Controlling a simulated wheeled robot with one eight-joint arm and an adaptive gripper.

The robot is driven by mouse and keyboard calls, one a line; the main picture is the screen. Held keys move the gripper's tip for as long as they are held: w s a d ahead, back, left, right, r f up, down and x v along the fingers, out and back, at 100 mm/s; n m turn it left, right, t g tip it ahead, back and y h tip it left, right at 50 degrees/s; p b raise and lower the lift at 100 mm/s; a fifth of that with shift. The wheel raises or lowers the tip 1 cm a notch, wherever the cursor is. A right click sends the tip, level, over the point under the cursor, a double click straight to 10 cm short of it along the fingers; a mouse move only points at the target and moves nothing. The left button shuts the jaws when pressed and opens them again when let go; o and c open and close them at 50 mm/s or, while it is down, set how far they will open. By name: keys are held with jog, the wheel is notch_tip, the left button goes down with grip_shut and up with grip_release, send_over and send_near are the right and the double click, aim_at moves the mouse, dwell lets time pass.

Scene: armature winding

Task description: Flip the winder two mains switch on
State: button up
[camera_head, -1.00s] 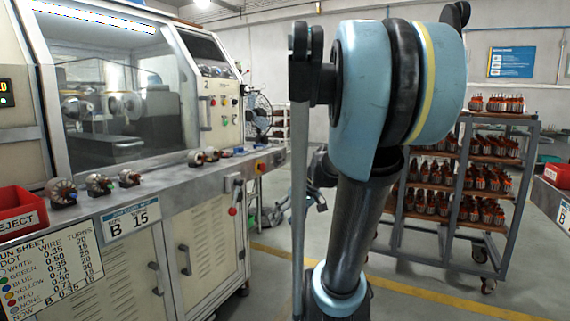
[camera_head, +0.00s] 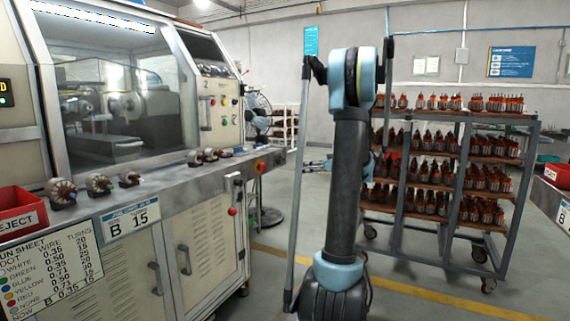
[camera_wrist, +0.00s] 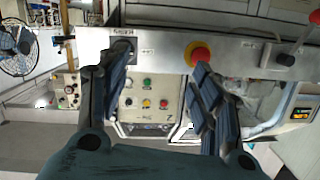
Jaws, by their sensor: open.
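On winder two's front, a lever with a red knob (camera_head: 232,211) hangs down below its grey box in the head view. It also shows in the upside-down wrist view, with the red knob (camera_wrist: 315,17) at the top right edge and its dark pivot near the front rail. No label on it can be read. My gripper (camera_wrist: 160,68) is open and empty in the wrist view, its two dark fingers spread in front of the rail. The lever lies to the right of the fingers there, apart from them.
A red emergency stop on yellow (camera_wrist: 200,54) and a dark round control (camera_wrist: 123,48) sit on the rail close to the fingers. Winder two's button panel (camera_head: 218,95) is above. A fan (camera_head: 257,112) and a rack of armatures (camera_head: 450,170) stand behind. Floor between is clear.

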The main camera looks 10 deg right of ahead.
jog(key=n+t+y, duration=0.1)
jog(key=t, duration=0.1)
send_near(283, 159)
jog(key=x, duration=0.9)
jog(key=shift+s+a, duration=0.1)
jog(key=shift+a, duration=0.05)
